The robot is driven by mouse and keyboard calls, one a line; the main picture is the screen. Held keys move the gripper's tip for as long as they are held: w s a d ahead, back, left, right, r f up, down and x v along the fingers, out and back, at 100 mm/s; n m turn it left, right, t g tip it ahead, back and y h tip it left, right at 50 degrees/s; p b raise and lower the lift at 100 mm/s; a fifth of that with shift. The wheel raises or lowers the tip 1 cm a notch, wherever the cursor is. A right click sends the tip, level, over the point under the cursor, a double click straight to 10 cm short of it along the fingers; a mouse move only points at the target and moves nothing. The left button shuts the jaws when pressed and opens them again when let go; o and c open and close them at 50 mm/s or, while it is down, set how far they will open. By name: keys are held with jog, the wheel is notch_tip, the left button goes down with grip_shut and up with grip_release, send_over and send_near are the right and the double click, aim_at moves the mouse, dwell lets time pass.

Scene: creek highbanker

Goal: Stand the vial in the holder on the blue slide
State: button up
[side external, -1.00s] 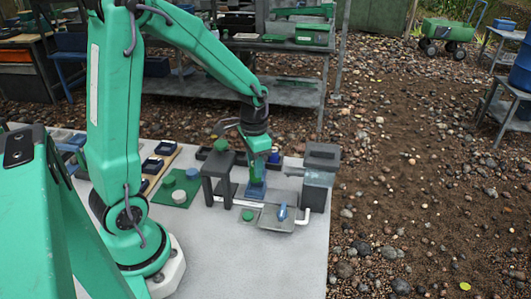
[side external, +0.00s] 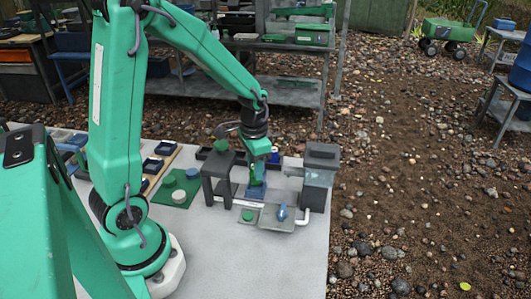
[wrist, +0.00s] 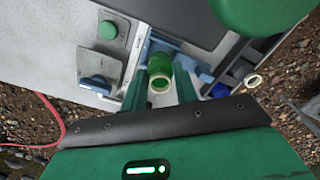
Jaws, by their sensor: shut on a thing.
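The vial (wrist: 160,74) is green with a pale rim and sits between the two green fingers of my gripper (wrist: 160,92) in the wrist view. My gripper is shut on it. In the side view my gripper (side external: 257,181) points down, low over the blue slide (side external: 251,193), between a dark stand and a grey box. The blue slide also shows beyond the vial in the wrist view (wrist: 204,75). The vial's lower end and the holder are hidden by the vial and fingers, so I cannot tell whether the vial is seated.
A dark stand (side external: 212,176) is close left of my gripper, and a grey box with a clear tank (side external: 320,176) is close right. In front are a green button (side external: 248,215) and a blue handle (side external: 282,212) on grey plates. The front of the table is clear.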

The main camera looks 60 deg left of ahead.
jog(key=shift+f, duration=1.3)
dwell(1.3)
jog(key=o, duration=1)
jog(key=shift+r, duration=0.1)
jog(key=shift+r, duration=3.65)
